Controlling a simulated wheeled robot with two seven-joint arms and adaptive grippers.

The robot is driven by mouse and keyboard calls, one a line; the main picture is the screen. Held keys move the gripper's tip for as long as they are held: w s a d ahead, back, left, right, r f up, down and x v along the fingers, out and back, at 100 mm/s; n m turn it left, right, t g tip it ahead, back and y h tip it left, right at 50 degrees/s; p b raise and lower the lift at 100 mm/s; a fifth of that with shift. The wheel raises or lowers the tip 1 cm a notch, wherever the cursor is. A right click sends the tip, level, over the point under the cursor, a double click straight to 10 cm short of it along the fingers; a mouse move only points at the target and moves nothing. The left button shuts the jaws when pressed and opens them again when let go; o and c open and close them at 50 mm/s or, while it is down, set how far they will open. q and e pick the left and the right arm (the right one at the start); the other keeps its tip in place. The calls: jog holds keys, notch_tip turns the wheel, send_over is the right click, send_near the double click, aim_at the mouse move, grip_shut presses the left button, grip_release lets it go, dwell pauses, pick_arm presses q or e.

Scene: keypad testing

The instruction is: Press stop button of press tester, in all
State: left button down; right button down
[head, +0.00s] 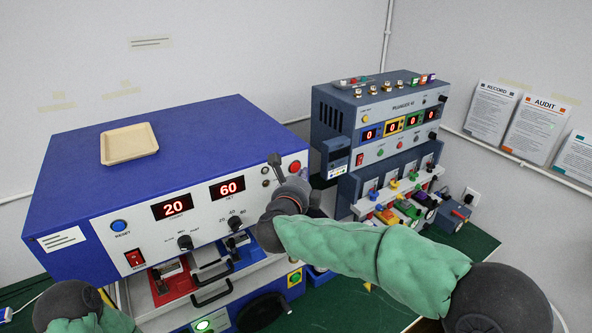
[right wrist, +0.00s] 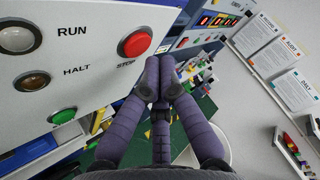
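The press tester is a blue box (head: 190,128) with a white front panel; its displays read 20 and 60. Its red stop button (head: 295,167) is at the panel's upper right. In the right wrist view the red button (right wrist: 134,44), labelled STOP, is just left of and above the fingertips. My right gripper (head: 275,161) is in front of the panel's right side, left of the button in the head view. In the right wrist view the right gripper (right wrist: 161,76) has its fingertips together with nothing between them. I cannot tell whether it touches the panel. My left gripper is out of view.
A blue RESET button (head: 119,227) and a red switch (head: 134,257) are at the panel's left. A grey-blue plunger tester (head: 330,105) stands to the right. A beige tray (head: 129,143) lies on top of the press tester. Bare green tabletop (head: 470,240) shows at right.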

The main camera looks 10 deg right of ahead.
jog(key=s, duration=0.1)
jog(key=s+d+b, duration=0.1)
jog(key=s, duration=0.2)
jog(key=shift+s+d+b, duration=0.35)
dwell(0.3)
dwell(0.6)
